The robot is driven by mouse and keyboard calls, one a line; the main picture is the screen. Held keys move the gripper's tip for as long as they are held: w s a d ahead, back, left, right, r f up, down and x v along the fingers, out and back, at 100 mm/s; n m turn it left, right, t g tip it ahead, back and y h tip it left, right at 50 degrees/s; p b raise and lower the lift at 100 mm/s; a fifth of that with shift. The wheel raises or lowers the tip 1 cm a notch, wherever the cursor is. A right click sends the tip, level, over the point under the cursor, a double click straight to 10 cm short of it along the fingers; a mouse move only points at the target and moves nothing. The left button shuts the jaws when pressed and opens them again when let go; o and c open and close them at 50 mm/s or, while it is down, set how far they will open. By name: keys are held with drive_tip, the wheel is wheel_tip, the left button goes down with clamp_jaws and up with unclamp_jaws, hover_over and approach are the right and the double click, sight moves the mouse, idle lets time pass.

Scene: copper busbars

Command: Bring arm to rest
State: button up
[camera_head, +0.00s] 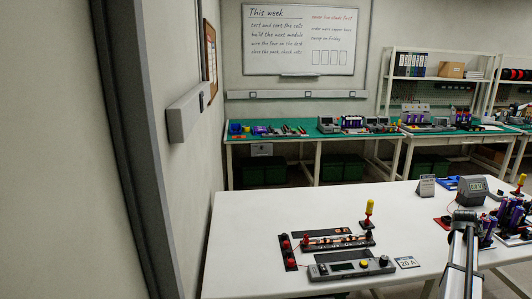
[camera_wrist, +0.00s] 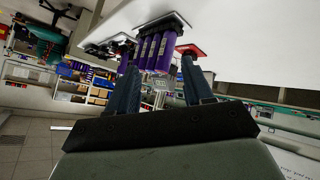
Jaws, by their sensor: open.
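My gripper (camera_wrist: 158,68) shows in the wrist view with its two dark fingers apart and no object seen held between them. Purple cylindrical cells (camera_wrist: 158,50) appear beyond and between the fingertips. I cannot tell how far they are from the fingers. A red-based part (camera_wrist: 190,50) shows beyond the right finger. In the head view my arm stands at the right edge of the white table (camera_head: 260,225), near purple cells (camera_head: 487,228); the gripper's fingers are not clear there. Copper busbars (camera_head: 338,243) lie in a dark holder at the table's middle.
A grey device with knobs (camera_head: 350,268) and a "20 A" card (camera_head: 407,262) lie near the busbars. A yellow-topped post (camera_head: 369,208) stands behind them. A grey meter (camera_head: 471,190) stands at the back right. The table's left part is clear. A green-topped bench (camera_head: 280,135) runs along the wall.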

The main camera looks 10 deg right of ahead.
drive_tip(key=s+d+f+h, duration=0.2)
drive_tip(key=s+d+f, duration=0.25)
drive_tip(key=s, duration=0.25)
drive_tip(key=w+a+f+n+g+y, duration=0.15)
drive_tip(key=a+f+y, duration=0.45)
drive_tip(key=a+f, duration=2.15)
drive_tip(key=s+a+f+n+g+y, duration=0.1)
drive_tip(key=s+a+f, duration=0.1)
drive_tip(key=a+f, duration=0.35)
drive_tip(key=s+a+f+g+y, duration=0.1)
drive_tip(key=s+a+f, duration=0.15)
drive_tip(key=a, duration=0.55)
drive_tip(key=s+a+f+g+y, duration=0.1)
drive_tip(key=s+a+f, duration=0.1)
drive_tip(key=s+a, duration=0.25)
drive_tip(key=s+a+f+g, duration=0.1)
drive_tip(key=s+a+f, duration=0.2)
drive_tip(key=a, duration=0.3)
drive_tip(key=s+a+f+n+g, duration=0.1)
drive_tip(key=s+a+f+g, duration=0.1)
drive_tip(key=s+a, duration=0.6)
drive_tip(key=s+a+f+n+g+y, duration=0.1)
drive_tip(key=s+a+g, duration=0.3)
drive_tip(key=s+a, duration=0.5)
drive_tip(key=s+f+n, duration=0.1)
drive_tip(key=s, duration=0.7)
drive_tip(key=shift+s+a+f, duration=0.2)
drive_tip(key=shift+s+a, duration=0.05)
drive_tip(key=shift+s, duration=0.1)
drive_tip(key=shift+n, duration=0.25)
